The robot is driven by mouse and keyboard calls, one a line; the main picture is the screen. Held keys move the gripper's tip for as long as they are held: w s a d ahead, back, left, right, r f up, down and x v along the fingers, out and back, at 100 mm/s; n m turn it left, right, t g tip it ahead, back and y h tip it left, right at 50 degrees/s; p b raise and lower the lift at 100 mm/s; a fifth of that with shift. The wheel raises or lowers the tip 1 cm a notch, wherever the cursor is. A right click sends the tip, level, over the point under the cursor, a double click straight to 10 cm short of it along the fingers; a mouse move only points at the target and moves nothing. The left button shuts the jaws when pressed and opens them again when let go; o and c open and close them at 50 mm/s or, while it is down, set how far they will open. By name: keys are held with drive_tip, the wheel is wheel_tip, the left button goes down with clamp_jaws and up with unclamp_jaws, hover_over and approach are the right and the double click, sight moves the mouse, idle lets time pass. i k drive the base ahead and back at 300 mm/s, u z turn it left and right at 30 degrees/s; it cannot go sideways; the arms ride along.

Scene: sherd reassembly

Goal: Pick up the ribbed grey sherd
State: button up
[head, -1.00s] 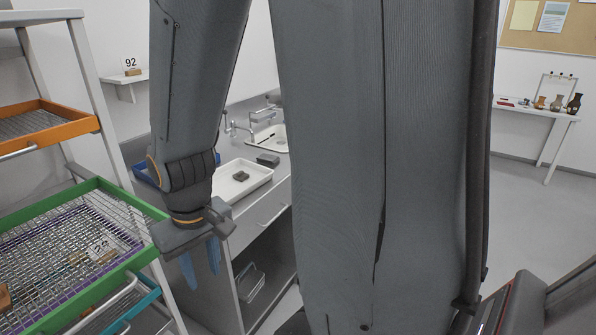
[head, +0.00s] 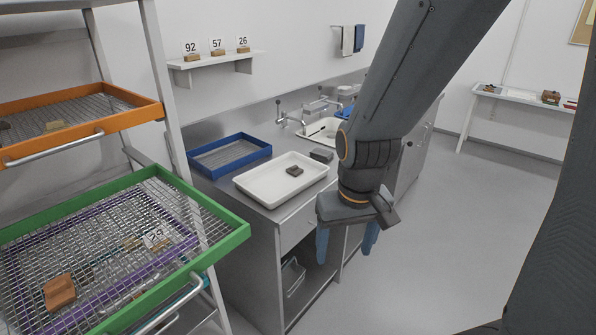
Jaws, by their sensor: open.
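A small dark grey-brown piece (head: 294,171) lies in the white tray (head: 252,185) on the counter. A grey block-like piece (head: 321,155) sits on the counter just behind the tray's right end. I cannot make out ribs on either, so I cannot tell which is the ribbed grey sherd. My gripper (head: 346,246) hangs pointing down, open and empty, its blue fingers apart. In the picture it is right of and below the white tray, in front of the counter's front side, touching neither piece.
A blue mesh tray (head: 268,151) stands left of the white tray, and a sink (head: 312,129) lies behind. A rack with orange (head: 140,113) and green (head: 228,240) trays fills the left. A wall shelf (head: 215,62) bears number cards. Floor at right is clear.

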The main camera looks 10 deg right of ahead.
sight(294, 170)
drive_tip(key=z, duration=0.05)
drive_tip(key=k, duration=0.45)
drive_tip(key=z, duration=0.55)
drive_tip(key=i, duration=0.95)
drive_tip(key=u, duration=0.95)
drive_tip(key=i, duration=0.65)
drive_tip(key=u, duration=0.7)
